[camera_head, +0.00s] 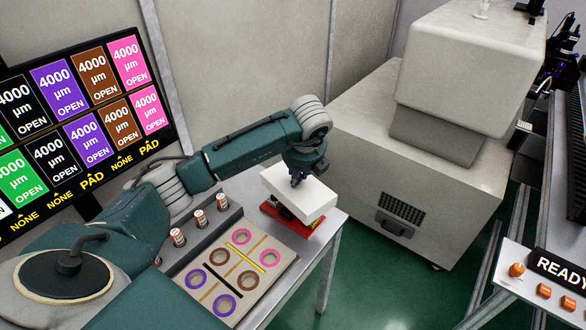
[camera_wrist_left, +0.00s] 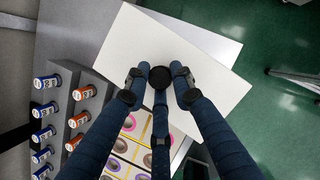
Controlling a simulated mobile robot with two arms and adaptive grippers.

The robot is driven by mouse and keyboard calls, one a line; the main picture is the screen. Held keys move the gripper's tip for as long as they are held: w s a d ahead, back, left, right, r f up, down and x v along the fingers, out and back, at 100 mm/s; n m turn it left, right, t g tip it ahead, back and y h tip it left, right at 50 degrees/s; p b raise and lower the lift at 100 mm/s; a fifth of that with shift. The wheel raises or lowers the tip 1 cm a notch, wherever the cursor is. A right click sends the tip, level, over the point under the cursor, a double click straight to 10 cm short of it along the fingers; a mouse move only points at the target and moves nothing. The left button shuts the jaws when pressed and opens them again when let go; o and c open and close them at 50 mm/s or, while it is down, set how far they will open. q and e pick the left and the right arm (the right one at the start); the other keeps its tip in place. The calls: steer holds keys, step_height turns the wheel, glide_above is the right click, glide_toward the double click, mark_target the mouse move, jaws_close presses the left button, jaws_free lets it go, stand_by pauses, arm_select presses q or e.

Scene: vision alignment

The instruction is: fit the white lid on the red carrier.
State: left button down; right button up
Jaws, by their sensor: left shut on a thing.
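The white lid (camera_head: 300,190) is a thick flat block above the red carrier (camera_head: 266,209) on the far end of the table. My left gripper (camera_head: 297,177) reaches down onto the lid's top and is shut on it. The lid covers most of the carrier; red and some yellow show below its edge. I cannot tell whether the two touch. In the left wrist view the lid (camera_wrist_left: 120,50) lies diagonally under my gripper's fingers (camera_wrist_left: 160,80). A second pale surface (camera_wrist_left: 205,38) shows past its upper right edge, turned at an angle to the lid. My right gripper is not in view.
A pad with coloured rings (camera_head: 235,272) lies nearer on the table, beside a grey rack of small bottles (camera_head: 200,219). A big beige machine (camera_head: 415,165) stands to the right. A sign screen (camera_head: 80,115) is at left. Green floor lies past the table's edge.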

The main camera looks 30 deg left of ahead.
arm_select(q)
steer(key=a+n, duration=0.1)
steer(key=a+n+g, duration=0.1)
steer(key=shift+w+n, duration=0.25)
steer(key=shift+n, duration=0.05)
steer(key=shift+y, duration=0.3)
steer(key=shift+d, duration=0.1)
steer(key=shift+f+b, duration=0.15)
steer(key=shift+b, duration=0.2)
steer(key=shift+f+b, duration=1.2)
steer(key=shift+f, duration=0.3)
steer(key=shift+f+b, duration=3)
steer(key=shift+f, duration=0.7)
steer(key=c, duration=1.4)
jaws_free()
